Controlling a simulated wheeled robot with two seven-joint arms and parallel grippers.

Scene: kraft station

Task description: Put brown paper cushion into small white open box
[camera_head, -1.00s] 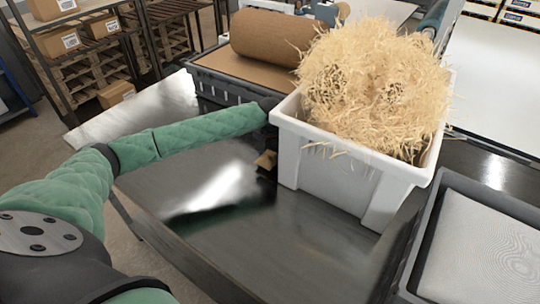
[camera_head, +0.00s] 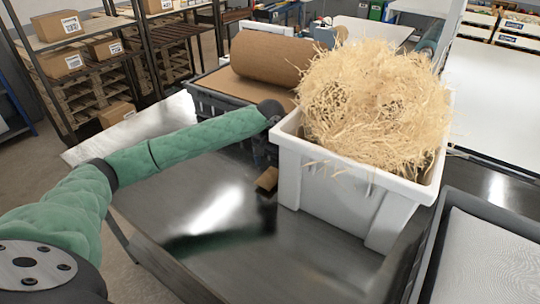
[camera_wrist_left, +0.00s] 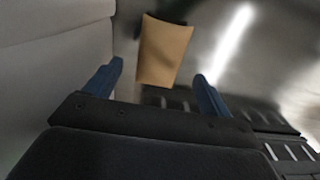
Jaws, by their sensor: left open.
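A small brown paper cushion (camera_head: 267,179) shows beside the left wall of a white open box (camera_head: 325,190), just below my left gripper (camera_head: 266,154). In the left wrist view, the cushion (camera_wrist_left: 163,52) appears between and beyond the blue fingertips of my left gripper (camera_wrist_left: 158,72). The fingers are apart, with gaps on both sides of the cushion. The white box is heaped with pale straw-like filling (camera_head: 375,105). Its wall (camera_wrist_left: 55,70) is close along the left in the wrist view. My right gripper is out of view.
The dark, shiny worktop (camera_head: 190,215) is clear left of the box. A grey crate (camera_head: 435,245) with a pale content stands at the right. A brown paper roll (camera_head: 270,58) lies behind the box. Shelves with cartons (camera_head: 60,68) stand at the back left.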

